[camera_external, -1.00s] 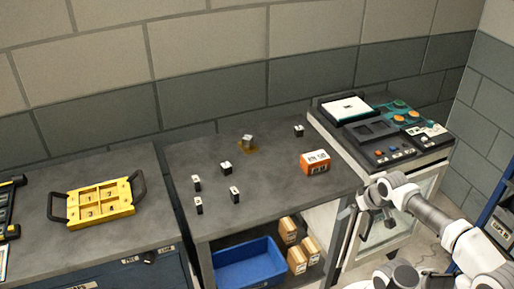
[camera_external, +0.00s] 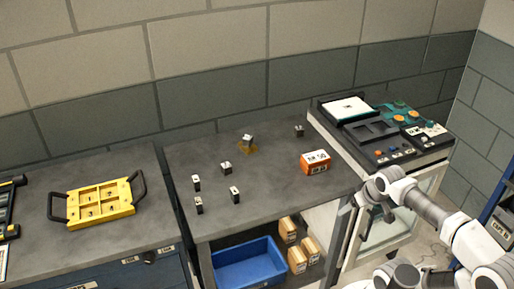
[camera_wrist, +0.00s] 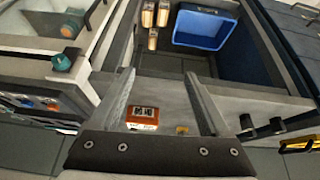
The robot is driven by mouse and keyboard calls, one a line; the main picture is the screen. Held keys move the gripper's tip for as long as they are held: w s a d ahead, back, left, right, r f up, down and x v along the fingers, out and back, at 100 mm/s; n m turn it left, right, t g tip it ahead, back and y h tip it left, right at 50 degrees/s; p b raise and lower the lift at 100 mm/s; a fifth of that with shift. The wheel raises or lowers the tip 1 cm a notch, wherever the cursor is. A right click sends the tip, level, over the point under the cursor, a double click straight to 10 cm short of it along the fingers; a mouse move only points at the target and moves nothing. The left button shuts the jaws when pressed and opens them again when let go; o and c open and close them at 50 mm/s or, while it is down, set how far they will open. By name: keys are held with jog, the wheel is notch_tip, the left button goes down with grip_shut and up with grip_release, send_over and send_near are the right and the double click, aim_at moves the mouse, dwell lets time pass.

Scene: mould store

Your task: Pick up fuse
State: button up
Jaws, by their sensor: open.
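I cannot tell for certain which item is the fuse. Several small dark blocks with pale faces stand on the middle grey worktop, such as one near its centre (camera_external: 226,168), one nearer the front (camera_external: 235,194) and one at the back right (camera_external: 299,131). A greyish block (camera_external: 248,140) sits on a small amber patch at the back. My gripper (camera_external: 366,217) is in front of the worktop's right end, by the cabinet. In the wrist view my gripper (camera_wrist: 160,76) has its two fingers wide apart, with nothing held between them.
An orange labelled box (camera_external: 315,162) stands at the worktop's right, also in the wrist view (camera_wrist: 142,117). A blue bin (camera_external: 249,264) and several tan boxes (camera_external: 297,261) sit below. A yellow handled tray (camera_external: 100,217) lies left. A control panel (camera_external: 385,152) tops the right cabinet.

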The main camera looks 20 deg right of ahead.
jog(key=w+a+r+n+g+p, duration=0.1)
jog(key=w+a+r+n+p, duration=0.25)
jog(key=w+r+p, duration=0.35)
notch_tip(320, 180, up, 7)
jog(key=n+g+p, duration=0.4)
jog(key=n+p, duration=1.1)
send_over(234, 190)
jog(key=f+b, duration=0.1)
jog(key=f, duration=1.1)
jog(key=shift+w+d+b, duration=0.1)
jog(key=shift+w+b, duration=0.1)
jog(key=shift+b, duration=0.15)
jog(key=shift+s+f, duration=0.15)
jog(key=shift+f, duration=1.2)
jog(key=shift+s+f, duration=0.15)
jog(key=shift+f, duration=1.2)
jog(key=shift+c, duration=0.2)
grip_shut()
